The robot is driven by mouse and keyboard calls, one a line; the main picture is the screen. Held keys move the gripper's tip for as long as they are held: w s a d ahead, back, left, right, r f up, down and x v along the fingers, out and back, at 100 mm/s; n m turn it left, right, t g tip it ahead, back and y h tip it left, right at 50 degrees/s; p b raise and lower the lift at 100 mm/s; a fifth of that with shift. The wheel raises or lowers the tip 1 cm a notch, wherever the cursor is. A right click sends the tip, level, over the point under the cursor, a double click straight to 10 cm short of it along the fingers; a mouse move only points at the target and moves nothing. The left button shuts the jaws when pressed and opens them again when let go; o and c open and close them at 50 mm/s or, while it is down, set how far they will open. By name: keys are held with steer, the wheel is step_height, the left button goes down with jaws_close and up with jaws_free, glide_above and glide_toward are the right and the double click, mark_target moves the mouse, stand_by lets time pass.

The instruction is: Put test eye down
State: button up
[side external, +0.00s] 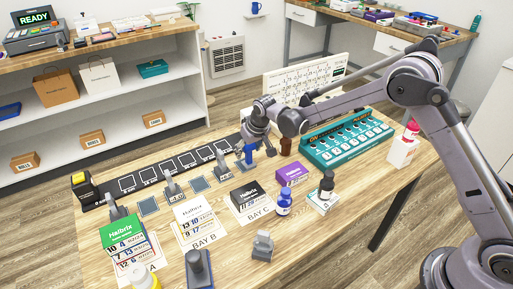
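No thing that I can name as the test eye shows. My gripper (258,151) points down over the back middle of the wooden table (330,228). A small blue item (249,154) shows at its fingers. I cannot tell whether the fingers hold it or it stands behind them. A brown bottle (286,146) stands just right of the gripper.
Left of the gripper lies a dark strip of square pads (150,174). In front stand a green box (123,232), a white box (193,217), a black box (246,196), a purple box (292,173) and bottles (284,204). A teal panel (345,142) lies right.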

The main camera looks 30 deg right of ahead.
steer(key=v, duration=1.2)
steer(key=s+d+r+t, duration=0.1)
steer(key=s+d+r, duration=0.5)
steer(key=s+r, duration=0.5)
steer(key=s+d+f, duration=0.2)
steer(key=s, duration=0.7)
steer(key=s+d+f+t, duration=0.1)
steer(key=s+d+f, duration=0.1)
steer(key=s, duration=0.7)
steer(key=shift+d+t, duration=0.25)
steer(key=shift+t, duration=0.05)
steer(key=shift+f, duration=0.1)
